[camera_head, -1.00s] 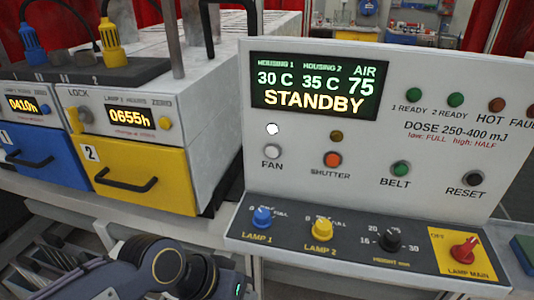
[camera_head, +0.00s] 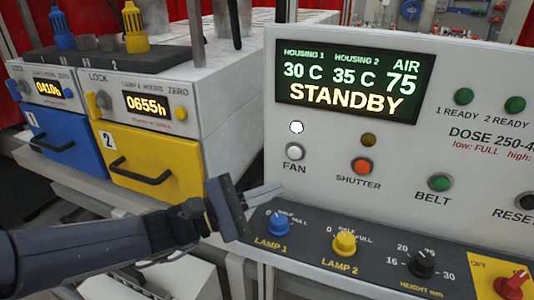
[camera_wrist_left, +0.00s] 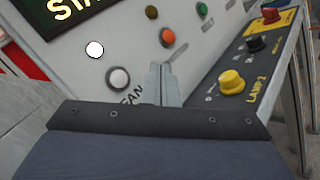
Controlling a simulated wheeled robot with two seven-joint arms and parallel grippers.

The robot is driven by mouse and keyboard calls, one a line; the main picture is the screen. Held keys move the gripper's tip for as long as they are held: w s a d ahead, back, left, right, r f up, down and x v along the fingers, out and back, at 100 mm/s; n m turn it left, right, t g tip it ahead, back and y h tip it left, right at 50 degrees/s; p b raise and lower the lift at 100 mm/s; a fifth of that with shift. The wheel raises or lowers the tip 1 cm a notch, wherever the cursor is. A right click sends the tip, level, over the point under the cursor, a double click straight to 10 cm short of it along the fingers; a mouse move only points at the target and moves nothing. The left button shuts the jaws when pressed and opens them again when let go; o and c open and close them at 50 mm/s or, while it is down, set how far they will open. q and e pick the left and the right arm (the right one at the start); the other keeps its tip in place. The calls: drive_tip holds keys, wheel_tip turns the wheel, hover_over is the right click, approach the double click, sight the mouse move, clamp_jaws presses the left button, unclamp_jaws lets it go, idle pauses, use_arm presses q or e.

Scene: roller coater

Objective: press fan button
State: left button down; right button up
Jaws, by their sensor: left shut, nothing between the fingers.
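The white fan button (camera_head: 295,152) sits on the upright panel above the label FAN, below a lit white lamp (camera_head: 297,127). My left gripper (camera_head: 280,188) is shut and empty. Its fingertips are below and slightly left of the button in the head view, near the lower part of the panel. In the left wrist view the shut fingers (camera_wrist_left: 165,82) point toward the panel, with the fan button (camera_wrist_left: 118,78) to their left. The fingertips look apart from the button. The right gripper is not in view.
The display (camera_head: 348,86) reads STANDBY. An orange shutter button (camera_head: 361,166) and a green belt button (camera_head: 440,182) are to the right. A sloped ledge with a blue knob (camera_head: 279,225) and a yellow knob (camera_head: 344,243) juts out below. Blue and yellow drawers (camera_head: 150,172) stand left.

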sight(295, 153)
use_arm(q)
drive_tip(key=shift+w+a+r, duration=0.1)
drive_tip(key=shift+w, duration=0.05)
drive_tip(key=shift+w+d+p, duration=0.15)
drive_tip(key=shift+w+d, duration=0.3)
drive_tip(key=shift+w, duration=0.95)
drive_tip(key=shift+w+d+p, duration=0.2)
drive_tip(key=shift+w+d, duration=0.25)
drive_tip(key=shift+w, duration=0.95)
drive_tip(key=shift+w+d+p, duration=0.15)
drive_tip(key=shift+w+d, duration=0.3)
drive_tip(key=shift+w, duration=0.95)
drive_tip(key=shift+w, duration=0.15)
drive_tip(key=shift+w+d, duration=0.15)
drive_tip(key=shift+w, duration=0.1)
